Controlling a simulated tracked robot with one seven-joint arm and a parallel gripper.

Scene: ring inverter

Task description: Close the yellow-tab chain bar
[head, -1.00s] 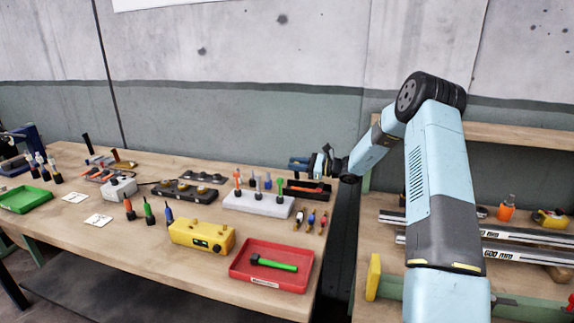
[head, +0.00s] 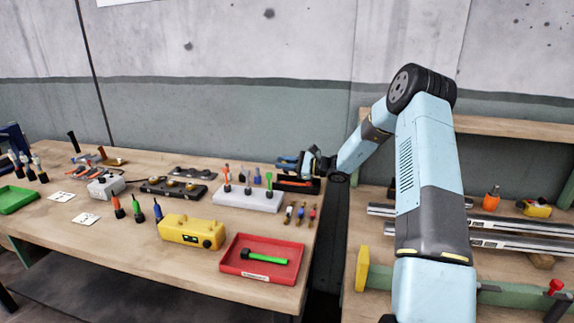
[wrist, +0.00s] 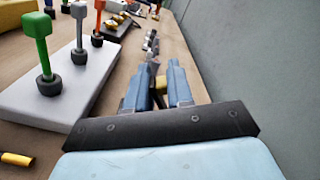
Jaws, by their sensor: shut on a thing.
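My gripper (wrist: 167,88) reaches over the back right of the workbench, with two blue fingers close together. A small yellow piece (wrist: 160,84) shows between the fingers, and they are shut on it; it looks like the yellow tab. A dark, linked bar (wrist: 152,46) runs on from the fingertips along the bench beside the wall; its near part is hidden by the fingers. In the head view my gripper (head: 301,163) is just above a black tray-like part (head: 297,184) with red in it. The chain bar cannot be made out clearly there.
A light grey block (head: 247,198) with upright coloured pegs stands close left of my gripper; it also shows in the wrist view (wrist: 55,110). A red tray (head: 262,278), a yellow box (head: 190,231) and small coloured plugs stand nearer the front. The wall is close behind.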

